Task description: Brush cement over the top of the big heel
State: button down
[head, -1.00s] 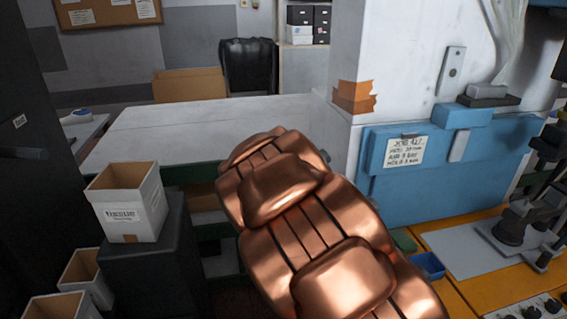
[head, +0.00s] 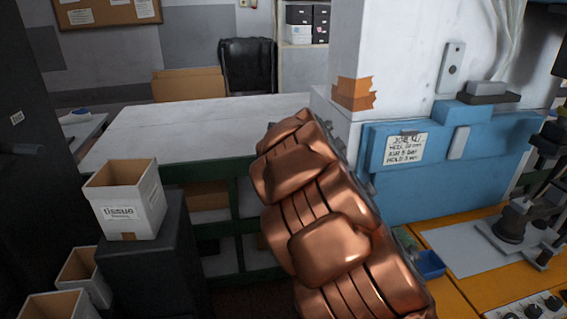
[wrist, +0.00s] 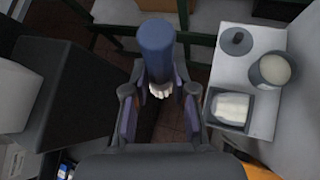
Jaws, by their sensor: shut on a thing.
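In the wrist view my gripper (wrist: 159,98) is shut on a brush (wrist: 155,50) with a thick blue handle. Its pale bristles (wrist: 160,91) show between the fingers, and it is clear of any surface I can see. A grey pot (wrist: 271,70) with pale contents, perhaps the cement, stands to the right on a light grey board. I cannot pick out the big heel in either view. In the head view my copper arm hides the middle, and my gripper does not show.
In the head view a tissue box (head: 126,200) stands on a dark cabinet at left. A blue machine (head: 450,165) fills the right, above an orange bench.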

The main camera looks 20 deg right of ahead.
jog(key=d+n+y, duration=0.1)
jog(key=d+n, duration=0.3)
jog(key=d, duration=0.3)
jog(key=shift+s+d+f+b, duration=0.1)
jog(key=shift+s+f+b, duration=0.05)
jog(key=shift+f+b, duration=0.85)
jog(key=shift+s+d+f+b, duration=0.1)
jog(key=shift+f+b, duration=0.65)
jog(key=shift+f, duration=0.4)
